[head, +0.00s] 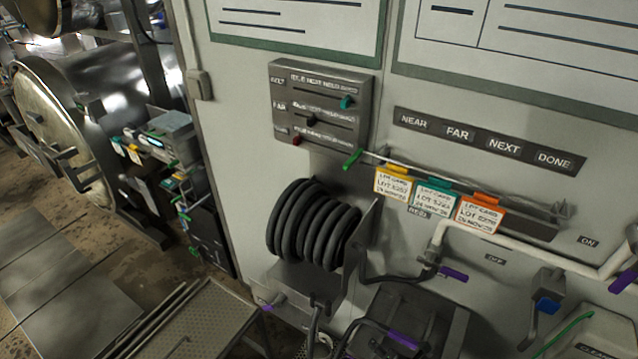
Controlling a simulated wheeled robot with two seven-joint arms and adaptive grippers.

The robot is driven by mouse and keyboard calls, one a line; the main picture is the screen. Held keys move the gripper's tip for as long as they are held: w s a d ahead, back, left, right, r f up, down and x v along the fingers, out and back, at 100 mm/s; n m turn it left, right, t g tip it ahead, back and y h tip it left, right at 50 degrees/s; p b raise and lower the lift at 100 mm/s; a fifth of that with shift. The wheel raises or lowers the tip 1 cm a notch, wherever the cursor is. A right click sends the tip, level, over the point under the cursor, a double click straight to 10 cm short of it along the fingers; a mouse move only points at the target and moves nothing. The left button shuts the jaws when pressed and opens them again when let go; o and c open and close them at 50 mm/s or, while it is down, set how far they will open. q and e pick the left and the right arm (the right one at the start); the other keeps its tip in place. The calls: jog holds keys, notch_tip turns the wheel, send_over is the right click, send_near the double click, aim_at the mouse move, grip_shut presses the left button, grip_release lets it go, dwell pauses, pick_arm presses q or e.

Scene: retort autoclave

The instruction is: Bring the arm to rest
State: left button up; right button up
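Neither of my grippers and neither of my arms shows in the head view. The view looks at a pale wall panel (237,130) that stands tilted in the picture. On it is a grey slider box (322,103) with a teal, a dark and a red knob at different positions. A rail below it holds three lot cards, with yellow (393,184), teal (434,196) and orange (480,212) tops. A dark strip to the right reads NEAR, FAR, NEXT and DONE (490,140).
A black coiled hose (312,225) hangs below the slider box. A perforated metal tray (190,325) is at the bottom. A round autoclave door (62,130) stands at the left, with open floor before it.

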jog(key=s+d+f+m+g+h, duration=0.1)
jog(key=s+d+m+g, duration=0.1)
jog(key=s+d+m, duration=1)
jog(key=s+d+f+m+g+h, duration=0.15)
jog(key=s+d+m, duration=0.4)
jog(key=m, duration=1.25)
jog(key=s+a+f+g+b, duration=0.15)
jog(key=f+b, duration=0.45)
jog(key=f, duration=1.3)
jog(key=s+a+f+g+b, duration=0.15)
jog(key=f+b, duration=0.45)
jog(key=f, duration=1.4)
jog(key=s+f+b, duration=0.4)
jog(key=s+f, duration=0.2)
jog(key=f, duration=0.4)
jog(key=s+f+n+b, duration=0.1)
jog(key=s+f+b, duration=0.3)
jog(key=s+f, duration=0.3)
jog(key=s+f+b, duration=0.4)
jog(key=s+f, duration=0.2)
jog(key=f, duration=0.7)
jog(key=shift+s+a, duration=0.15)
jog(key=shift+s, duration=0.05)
